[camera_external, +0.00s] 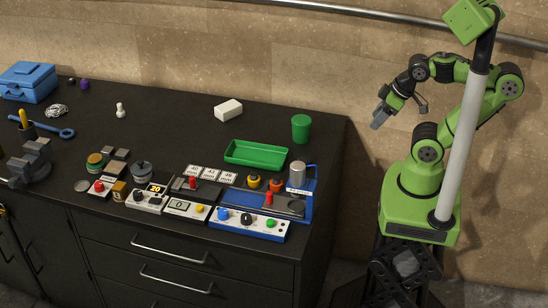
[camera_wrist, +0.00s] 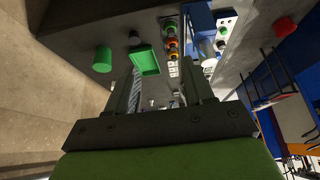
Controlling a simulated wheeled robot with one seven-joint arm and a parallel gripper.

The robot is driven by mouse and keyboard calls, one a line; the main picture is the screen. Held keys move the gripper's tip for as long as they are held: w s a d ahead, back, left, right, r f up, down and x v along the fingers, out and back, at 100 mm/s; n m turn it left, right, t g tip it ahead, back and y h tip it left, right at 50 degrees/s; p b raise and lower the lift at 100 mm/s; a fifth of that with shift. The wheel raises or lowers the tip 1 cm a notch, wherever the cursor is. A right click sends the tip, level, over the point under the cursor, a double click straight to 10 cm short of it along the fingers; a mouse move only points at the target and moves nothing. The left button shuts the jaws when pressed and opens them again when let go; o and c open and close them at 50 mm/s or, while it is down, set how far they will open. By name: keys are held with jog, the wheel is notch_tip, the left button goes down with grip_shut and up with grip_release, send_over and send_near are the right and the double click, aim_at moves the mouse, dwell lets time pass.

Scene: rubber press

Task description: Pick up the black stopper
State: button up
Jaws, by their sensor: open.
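A small black object (camera_external: 71,80) lies at the far left back of the dark worktop, beside a purple one (camera_external: 84,84) and the blue box. It may be the black stopper, but it is too small to be sure. In the wrist view, a small dark thing (camera_wrist: 134,38) shows near the green tray; I cannot tell what it is. My gripper (camera_external: 378,118) is open and empty, in the air to the right of the worktop, far from the black object. Its two fingers also show in the wrist view (camera_wrist: 163,88).
A green cup (camera_external: 301,128), a green tray (camera_external: 257,153) and a white block (camera_external: 228,110) stand on the right half. A blue press station (camera_external: 250,223) and several small devices line the front. A blue box (camera_external: 28,82) stands at the back left. The back middle is mostly clear.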

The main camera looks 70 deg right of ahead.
jog(key=o, duration=0.4)
jog(key=w+d+f+m+g+y+b, duration=0.2)
jog(key=w+d+f+m, duration=0.3)
jog(key=w, duration=0.3)
jog(key=w+d+f+m+g+y+b, duration=0.1)
jog(key=w+d+f+m+y+b, duration=0.1)
jog(key=w+f+m, duration=0.4)
jog(key=w+d+f+m+t+y+b, duration=0.25)
jog(key=d+f+m+y, duration=0.25)
jog(key=d+f+m, duration=0.4)
jog(key=m+t+y, duration=0.2)
jog(key=m+t, duration=0.1)
jog(key=m, duration=0.3)
send_near(308, 158)
jog(key=b+x, duration=0.3)
jog(key=x, duration=0.6)
